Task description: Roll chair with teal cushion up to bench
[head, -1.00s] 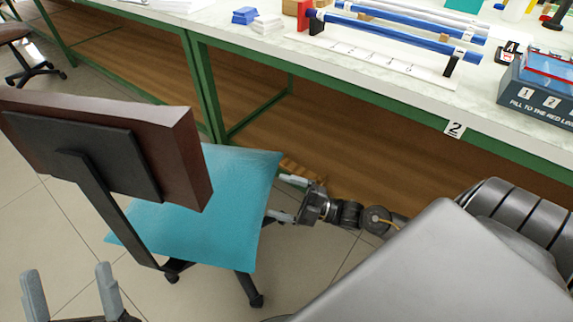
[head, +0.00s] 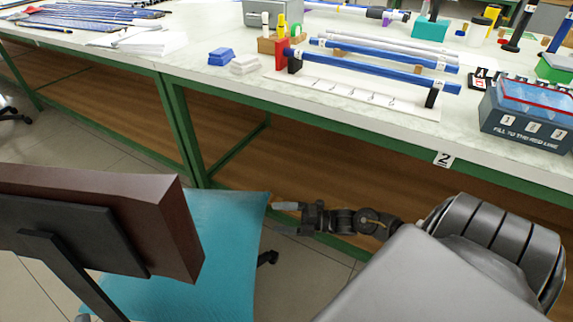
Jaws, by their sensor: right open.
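The chair with the teal cushion (head: 225,240) stands at the lower left in the head view, in front of the bench (head: 350,117). Its dark brown backrest (head: 165,225) faces me and hides part of the seat. The cushion's far edge is close to the bench's front side. My right gripper (head: 277,218) is open at the cushion's right edge, with its fingers pointing left at it. I cannot tell whether a fingertip touches the cushion. My left gripper does not show clearly.
A green bench leg (head: 183,135) stands just beyond the chair. The space under the bench front looks open.

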